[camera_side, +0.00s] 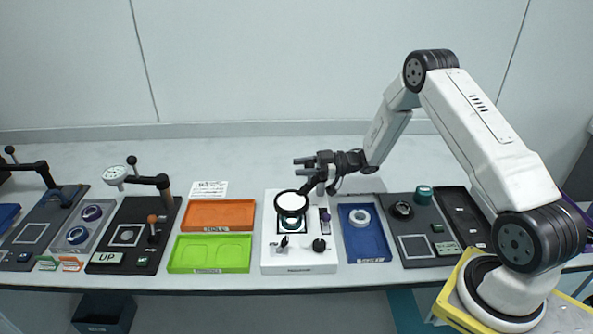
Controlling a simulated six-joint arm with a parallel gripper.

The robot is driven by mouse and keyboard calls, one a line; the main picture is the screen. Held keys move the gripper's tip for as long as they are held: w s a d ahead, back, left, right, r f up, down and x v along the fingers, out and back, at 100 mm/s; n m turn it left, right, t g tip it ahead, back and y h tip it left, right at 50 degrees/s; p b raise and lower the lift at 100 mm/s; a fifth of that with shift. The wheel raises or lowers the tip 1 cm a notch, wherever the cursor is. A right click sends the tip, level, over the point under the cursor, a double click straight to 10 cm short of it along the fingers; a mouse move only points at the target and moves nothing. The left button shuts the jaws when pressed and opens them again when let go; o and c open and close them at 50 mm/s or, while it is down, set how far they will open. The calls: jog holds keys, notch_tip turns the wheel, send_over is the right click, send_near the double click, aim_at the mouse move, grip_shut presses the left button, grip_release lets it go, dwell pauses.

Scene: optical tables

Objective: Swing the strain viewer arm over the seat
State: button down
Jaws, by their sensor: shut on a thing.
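The strain viewer (271,257) is a white box in the middle of the bench, with a black-framed seat (283,232) on its top. Its viewer arm carries a round black-rimmed lens (291,201), which in this view appears above and partly across the seat. My gripper (308,168) reaches in from the right at the arm's upper right end and is shut on the viewer arm's handle. The handle is small, dark and mostly hidden by the fingers.
Orange (219,214) and green (209,253) trays lie left of the viewer. A black lever and a knob (319,245) stand on the viewer's front.

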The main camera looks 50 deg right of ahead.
jog(key=shift+c, duration=1.5)
grip_release()
jog(key=shift+s+d, duration=0.1)
jog(key=v, duration=0.7)
jog(key=shift+s+d, duration=0.25)
jog(key=shift+r, duration=0.1)
jog(key=shift+r, duration=2.4)
